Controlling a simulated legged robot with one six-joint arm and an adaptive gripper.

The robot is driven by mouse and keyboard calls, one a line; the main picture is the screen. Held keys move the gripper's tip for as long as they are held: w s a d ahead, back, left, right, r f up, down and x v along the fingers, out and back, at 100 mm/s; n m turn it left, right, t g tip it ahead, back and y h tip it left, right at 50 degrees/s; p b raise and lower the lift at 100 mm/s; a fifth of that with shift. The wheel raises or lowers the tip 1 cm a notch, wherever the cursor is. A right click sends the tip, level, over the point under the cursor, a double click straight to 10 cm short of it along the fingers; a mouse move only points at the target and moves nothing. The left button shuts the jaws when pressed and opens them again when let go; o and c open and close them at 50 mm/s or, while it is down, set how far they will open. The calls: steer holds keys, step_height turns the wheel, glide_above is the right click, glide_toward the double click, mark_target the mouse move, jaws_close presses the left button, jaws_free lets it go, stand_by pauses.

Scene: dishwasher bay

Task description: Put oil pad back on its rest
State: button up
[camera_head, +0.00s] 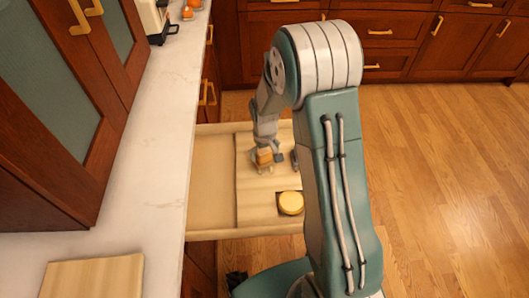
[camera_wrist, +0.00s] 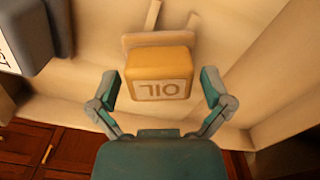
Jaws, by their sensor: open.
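The oil pad (camera_wrist: 160,75) is a yellow-orange block with a pale label reading OIL, upside down in the wrist view. In the head view it shows as a small orange block (camera_head: 264,157) in the open drawer. My gripper (camera_wrist: 160,90) is open, with one finger on each side of the pad; gaps show between fingers and pad. In the head view my gripper (camera_head: 273,160) is low over the drawer. A wooden piece (camera_wrist: 158,39) with a prong lies just behind the pad; whether it is the rest, I cannot tell.
The pale wooden drawer (camera_head: 211,180) is pulled out beside the white counter (camera_head: 140,165). A round yellow thing (camera_head: 291,203) lies in its front right part. A grey block (camera_wrist: 35,35) with a white label is at upper left in the wrist view. The drawer's left part is bare.

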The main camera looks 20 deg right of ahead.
mark_target(264, 151)
step_height(264, 151, up, 12)
steer(key=s+r+m+t, duration=0.1)
steer(key=s+r+t, duration=0.1)
steer(key=s+r, duration=0.85)
steer(key=s+r+m+t, duration=0.1)
steer(key=s+r+t, duration=0.2)
steer(key=s+r, duration=0.4)
steer(key=s, duration=0.5)
steer(key=shift+s+t, duration=0.3)
steer(key=shift+s, duration=0.05)
steer(key=shift+a, duration=0.15)
